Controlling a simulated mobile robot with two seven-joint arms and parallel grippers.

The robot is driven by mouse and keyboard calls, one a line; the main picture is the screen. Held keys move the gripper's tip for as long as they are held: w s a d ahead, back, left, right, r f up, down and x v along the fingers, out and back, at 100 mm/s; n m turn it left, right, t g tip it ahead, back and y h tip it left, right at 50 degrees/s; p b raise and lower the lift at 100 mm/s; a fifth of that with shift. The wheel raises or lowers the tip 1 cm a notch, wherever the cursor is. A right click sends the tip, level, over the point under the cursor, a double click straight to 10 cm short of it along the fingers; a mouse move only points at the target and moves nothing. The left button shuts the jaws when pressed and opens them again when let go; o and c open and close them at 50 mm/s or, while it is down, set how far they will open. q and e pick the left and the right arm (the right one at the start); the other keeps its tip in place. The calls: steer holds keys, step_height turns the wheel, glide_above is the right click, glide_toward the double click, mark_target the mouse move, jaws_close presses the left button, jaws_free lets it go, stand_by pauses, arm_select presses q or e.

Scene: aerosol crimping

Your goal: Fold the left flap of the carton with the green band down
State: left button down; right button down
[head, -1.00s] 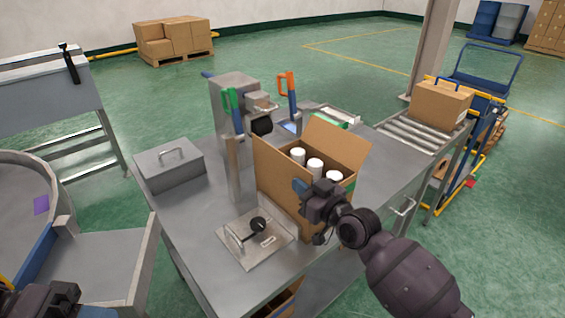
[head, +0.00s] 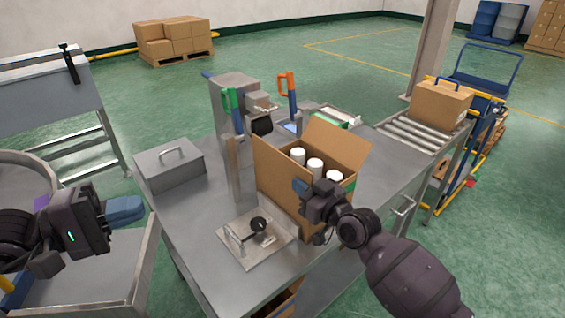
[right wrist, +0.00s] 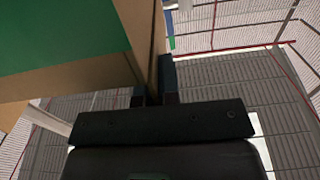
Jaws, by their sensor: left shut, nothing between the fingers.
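The carton with the green band (head: 308,210) stands on the grey bench, with several white-capped cans (head: 315,166) inside. Its left flap (head: 268,166) stands up, and its far flap is raised too. The green band (right wrist: 60,35) fills the upper left of the right wrist view. My right gripper (head: 302,187) is at the near side of the carton. In the right wrist view, a cardboard panel (right wrist: 142,42) runs between its fingers, which appear closed on it. My left gripper (head: 128,210) is shut and empty, left of the bench and well away from the carton.
A clear plate fixture with a black knob (head: 255,238) lies in front of the carton. A crimping machine with a green handle (head: 234,108) stands behind it to the left. A grey lidded box (head: 170,168) sits at the bench's left. A roller conveyor (head: 400,138) adjoins at right.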

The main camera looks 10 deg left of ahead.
arm_select(q)
steer(key=w+a+n+t+y, duration=0.45)
steer(key=w+n, duration=0.25)
steer(key=n, duration=0.6)
steer(key=n+g, duration=0.4)
steer(key=n, duration=2)
glide_toward(292, 161)
steer(key=x, duration=0.6)
steer(key=shift+f, duration=0.2)
steer(key=shift+w+d, duration=0.35)
steer(key=shift+w, duration=0.15)
